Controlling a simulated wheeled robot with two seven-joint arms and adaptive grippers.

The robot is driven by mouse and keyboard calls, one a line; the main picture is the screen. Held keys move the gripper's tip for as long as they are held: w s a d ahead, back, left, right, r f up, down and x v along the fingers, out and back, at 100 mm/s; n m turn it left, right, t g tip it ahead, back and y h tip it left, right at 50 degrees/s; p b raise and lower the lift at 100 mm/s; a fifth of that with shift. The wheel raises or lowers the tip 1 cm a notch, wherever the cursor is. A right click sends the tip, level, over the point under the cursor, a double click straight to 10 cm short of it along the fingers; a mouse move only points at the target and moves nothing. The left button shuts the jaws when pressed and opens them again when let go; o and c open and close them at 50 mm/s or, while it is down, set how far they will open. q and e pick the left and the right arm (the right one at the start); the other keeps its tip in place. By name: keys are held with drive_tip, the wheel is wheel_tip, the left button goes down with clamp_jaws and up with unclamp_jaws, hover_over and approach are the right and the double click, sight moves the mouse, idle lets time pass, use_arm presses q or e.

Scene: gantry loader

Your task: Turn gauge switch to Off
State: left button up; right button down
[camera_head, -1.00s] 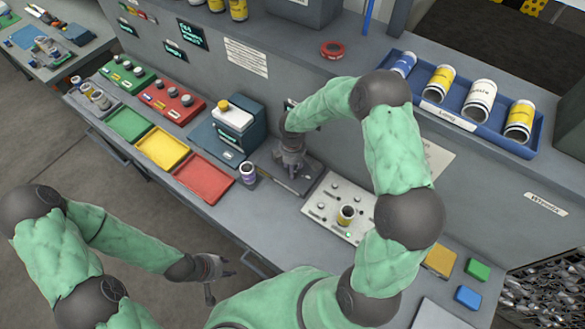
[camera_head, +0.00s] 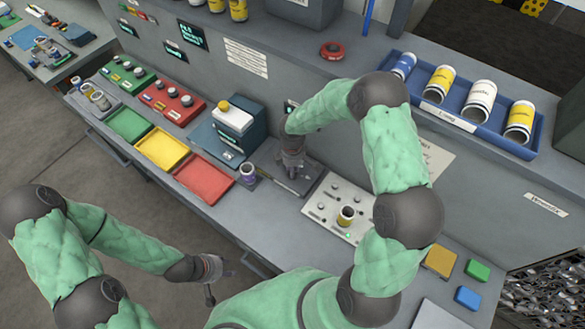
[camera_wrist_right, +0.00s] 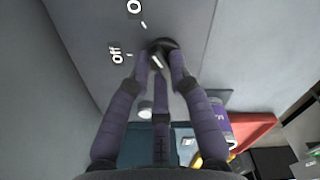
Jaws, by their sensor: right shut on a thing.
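The gauge switch is a round black knob (camera_wrist_right: 163,46) with a white pointer line, on a grey panel in the right wrist view. A white "Off" label (camera_wrist_right: 116,55) is left of it, and a second label starting with "O" (camera_wrist_right: 134,7) is above it. My right gripper (camera_wrist_right: 160,55) is shut on the knob, its fingertips around it. In the head view my right gripper (camera_head: 291,170) is low against the grey bench wall and hides the knob. My left gripper (camera_head: 212,272) is open and empty in front of the bench.
Left of my right gripper stand a teal device (camera_head: 232,125), a red tray (camera_head: 204,178) and a purple can (camera_head: 248,174). A switch plate (camera_head: 322,205) with a can on it is to the right. A blue bin (camera_head: 515,147) holds several cans on the shelf.

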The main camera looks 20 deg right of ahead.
drive_tip(key=n+p, duration=0.2)
drive_tip(key=n, duration=0.4)
drive_tip(key=shift+a+r, duration=0.1)
drive_tip(key=n+p, duration=0.3)
drive_tip(key=n, duration=0.2)
drive_tip(key=shift+a, duration=0.1)
drive_tip(key=shift+w+n, duration=0.1)
drive_tip(key=shift+n, duration=0.2)
idle(0.3)
drive_tip(key=c, duration=1.1)
unclamp_jaws()
wheel_tip(320, 180, up, 12)
drive_tip(key=shift+f, duration=0.1)
